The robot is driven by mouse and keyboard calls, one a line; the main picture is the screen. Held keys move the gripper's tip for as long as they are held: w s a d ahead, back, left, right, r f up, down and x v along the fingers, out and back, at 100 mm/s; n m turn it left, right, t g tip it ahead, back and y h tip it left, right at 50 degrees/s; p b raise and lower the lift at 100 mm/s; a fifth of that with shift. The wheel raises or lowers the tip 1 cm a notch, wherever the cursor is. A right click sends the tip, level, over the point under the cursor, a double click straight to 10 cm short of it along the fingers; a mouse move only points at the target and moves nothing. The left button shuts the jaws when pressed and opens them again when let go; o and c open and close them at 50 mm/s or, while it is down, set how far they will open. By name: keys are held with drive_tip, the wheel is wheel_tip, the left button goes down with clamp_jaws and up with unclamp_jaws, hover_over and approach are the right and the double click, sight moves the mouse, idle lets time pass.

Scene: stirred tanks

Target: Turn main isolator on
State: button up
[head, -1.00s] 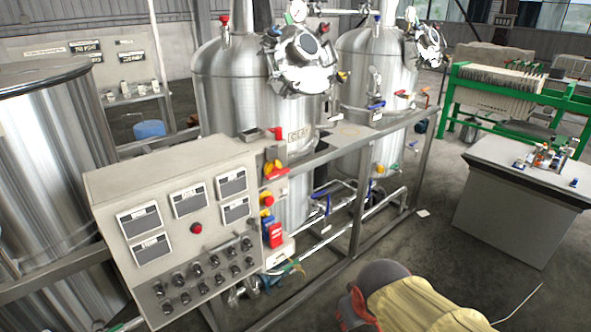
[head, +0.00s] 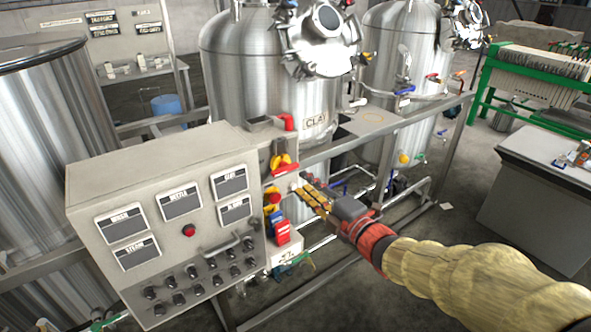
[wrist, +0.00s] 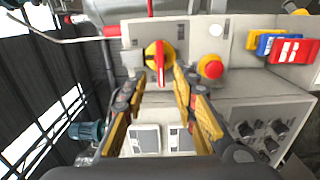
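The main isolator looks to be the red-handled rotary switch on a yellow disc (head: 284,163), on the side panel beside the console. It shows in the wrist view too (wrist: 158,62), with its red handle in line with the gap between my fingers. My gripper (head: 309,190) is open, with yellow fingers, just right of and lower than the switch in the head view. In the wrist view the fingertips (wrist: 160,76) are spread on either side of the handle. Whether they touch it I cannot tell.
A red emergency button on yellow (wrist: 211,68) sits close to the switch, with blue and red tags (wrist: 291,47) beyond it. The sloped control console (head: 150,185) adjoins the panel. Steel tanks (head: 255,75) and a pipe frame (head: 425,112) stand behind.

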sight(290, 171)
drive_tip(key=shift+b+x, duration=0.9)
drive_tip(key=shift+x, duration=3.05)
drive_tip(key=shift+d, duration=0.1)
drive_tip(key=c, duration=0.3)
drive_tip(key=shift+f, duration=0.1)
drive_tip(key=c, duration=0.4)
clamp_jaws()
